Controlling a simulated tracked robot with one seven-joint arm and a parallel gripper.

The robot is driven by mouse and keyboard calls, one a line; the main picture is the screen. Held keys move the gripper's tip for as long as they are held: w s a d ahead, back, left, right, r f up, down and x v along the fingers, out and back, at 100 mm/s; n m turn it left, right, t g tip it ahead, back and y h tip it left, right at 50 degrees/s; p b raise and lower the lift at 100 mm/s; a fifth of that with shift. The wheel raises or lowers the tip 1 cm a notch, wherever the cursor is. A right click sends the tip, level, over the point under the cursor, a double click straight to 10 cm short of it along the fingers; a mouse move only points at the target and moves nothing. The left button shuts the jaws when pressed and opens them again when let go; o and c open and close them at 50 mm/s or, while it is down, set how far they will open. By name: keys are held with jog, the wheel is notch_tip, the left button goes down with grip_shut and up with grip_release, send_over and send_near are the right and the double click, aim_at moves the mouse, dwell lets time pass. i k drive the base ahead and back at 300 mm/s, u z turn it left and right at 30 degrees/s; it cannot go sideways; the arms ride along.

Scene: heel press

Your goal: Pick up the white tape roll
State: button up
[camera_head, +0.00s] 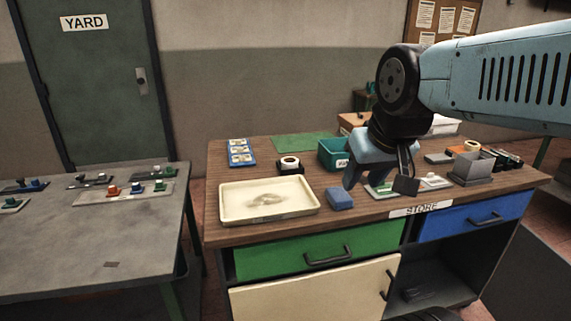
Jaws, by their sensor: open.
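A small roll with a pale, whitish top and dark lower part (289,163) stands on the wooden bench top, behind the cream tray. A second roll, whitish on top with some orange (472,147), stands at the right of the bench, behind a grey metal holder. I cannot tell for certain which one is the white tape roll. My gripper (378,184) is open, pointing down over the front middle of the bench. It is to the right of the first roll and left of the second, apart from both. Nothing shows held between its fingers.
The cream tray (228,203), a blue block (339,198), a green bin (331,153) and a grey metal holder (473,170) stand on the bench (222,165). A green mat (304,145) lies at the back. A grey table (150,235) stands left, across a gap.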

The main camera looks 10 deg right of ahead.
aim_at(290, 164)
jog(key=i, duration=0.85)
jog(key=u, duration=0.05)
